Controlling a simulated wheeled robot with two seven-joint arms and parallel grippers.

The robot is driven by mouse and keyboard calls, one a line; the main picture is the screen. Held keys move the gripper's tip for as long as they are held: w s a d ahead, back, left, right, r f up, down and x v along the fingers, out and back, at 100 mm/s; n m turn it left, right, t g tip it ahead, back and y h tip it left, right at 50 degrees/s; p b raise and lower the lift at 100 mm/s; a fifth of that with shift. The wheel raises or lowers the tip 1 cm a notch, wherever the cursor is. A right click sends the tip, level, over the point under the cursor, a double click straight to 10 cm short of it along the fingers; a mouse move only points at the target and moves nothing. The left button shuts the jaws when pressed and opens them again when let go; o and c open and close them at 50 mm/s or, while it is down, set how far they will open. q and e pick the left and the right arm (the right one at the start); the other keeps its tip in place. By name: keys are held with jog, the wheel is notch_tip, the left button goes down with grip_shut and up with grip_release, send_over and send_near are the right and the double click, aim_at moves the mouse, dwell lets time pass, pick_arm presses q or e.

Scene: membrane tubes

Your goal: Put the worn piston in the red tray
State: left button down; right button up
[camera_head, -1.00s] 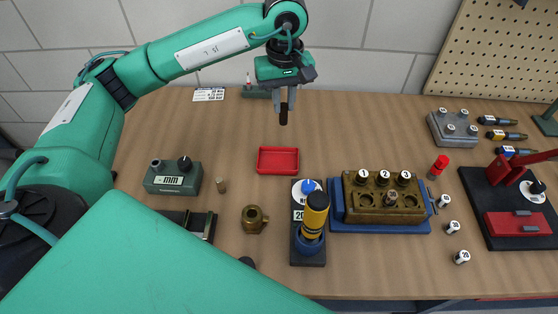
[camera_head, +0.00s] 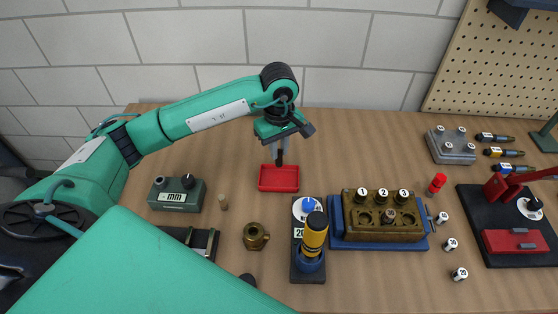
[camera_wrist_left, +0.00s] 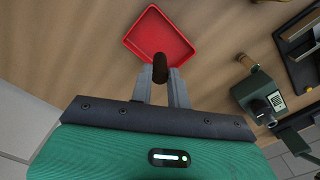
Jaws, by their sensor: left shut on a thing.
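My left gripper (camera_head: 279,155) is shut on a dark brown, slim piston (camera_head: 279,160), which hangs upright below the fingertips. In the left wrist view the piston (camera_wrist_left: 160,68) sits between the two grey fingers, seen end-on. The red tray (camera_head: 278,185) lies on the bench below and just in front of the gripper; it looks empty. In the left wrist view the tray (camera_wrist_left: 150,30) is beyond the fingers, and the piston overlaps its near rim. I cannot tell the exact height of the piston above the tray. My right gripper is not in view.
A black-and-yellow tool on a stand (camera_head: 314,240) and a brass block (camera_head: 383,230) on a blue base are in front. The bench behind the tray is clear.

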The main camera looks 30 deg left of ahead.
aim_at(279, 165)
pick_arm(q)
notch_tip(279, 165, down, 3)
notch_tip(279, 165, down, 3)
jog(key=shift+p, duration=0.6)
jog(key=shift+f, duration=0.3)
jog(key=shift+f, duration=0.2)
jog(key=c, duration=1.3)
grip_release()
jog(key=shift+c, duration=0.2)
